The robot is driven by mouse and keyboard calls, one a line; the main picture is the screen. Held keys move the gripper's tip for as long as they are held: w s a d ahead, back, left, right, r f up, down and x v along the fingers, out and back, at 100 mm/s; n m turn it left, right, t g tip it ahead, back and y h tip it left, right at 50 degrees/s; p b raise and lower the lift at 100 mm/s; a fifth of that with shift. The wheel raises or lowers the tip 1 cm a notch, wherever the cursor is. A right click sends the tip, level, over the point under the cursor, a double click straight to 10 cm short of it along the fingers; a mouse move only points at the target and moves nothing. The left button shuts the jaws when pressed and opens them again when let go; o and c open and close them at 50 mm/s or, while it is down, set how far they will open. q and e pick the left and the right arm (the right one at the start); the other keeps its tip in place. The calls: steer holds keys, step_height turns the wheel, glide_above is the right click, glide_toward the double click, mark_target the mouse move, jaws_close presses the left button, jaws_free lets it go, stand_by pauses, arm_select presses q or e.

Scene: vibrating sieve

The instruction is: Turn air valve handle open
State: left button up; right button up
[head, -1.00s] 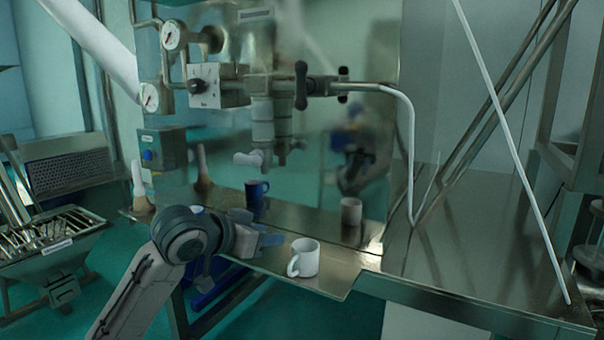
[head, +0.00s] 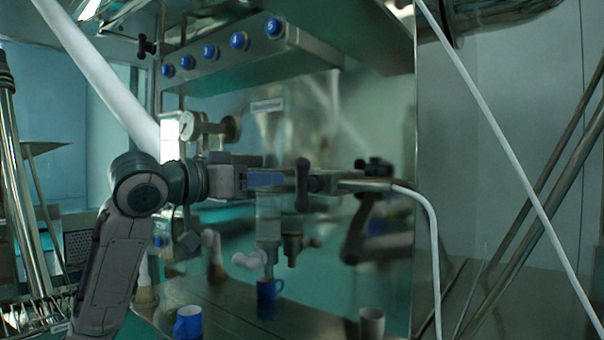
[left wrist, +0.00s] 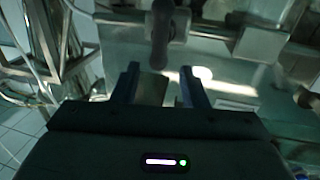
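The dark air valve handle (head: 302,186) stands upright on the horizontal pipe in the middle of the head view. In the left wrist view the handle (left wrist: 160,32) is dark and rounded, ahead of the fingertips and roughly in line with the gap between them. My left gripper (head: 267,180) is at handle height, just to its left in the head view. In the left wrist view its two blue fingers (left wrist: 161,78) are apart with nothing held. I cannot tell whether a fingertip touches the handle. My right gripper is not in view.
A row of blue buttons (head: 210,52) lines the panel above. A gauge (head: 190,126) sits behind the left arm. A white hose (head: 434,255) curves down at right. A blue mug (head: 187,323) stands on the shelf below. The shiny back panel (head: 345,130) shows reflections.

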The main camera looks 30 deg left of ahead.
mark_target(297, 178)
arm_select(q)
steer(key=p+x, duration=0.2)
steer(key=x, duration=0.6)
steer(key=shift+w+d+p, duration=0.1)
steer(key=shift+w+p, duration=0.15)
steer(key=shift+p, duration=0.15)
steer(key=shift+w+d+f, duration=0.15)
steer(key=shift+w+f, duration=0.05)
steer(key=shift+w, duration=0.4)
steer(key=shift+s, duration=0.1)
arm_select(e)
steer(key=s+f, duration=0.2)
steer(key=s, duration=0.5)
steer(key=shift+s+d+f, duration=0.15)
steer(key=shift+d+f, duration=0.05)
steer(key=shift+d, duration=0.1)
arm_select(q)
jaws_close()
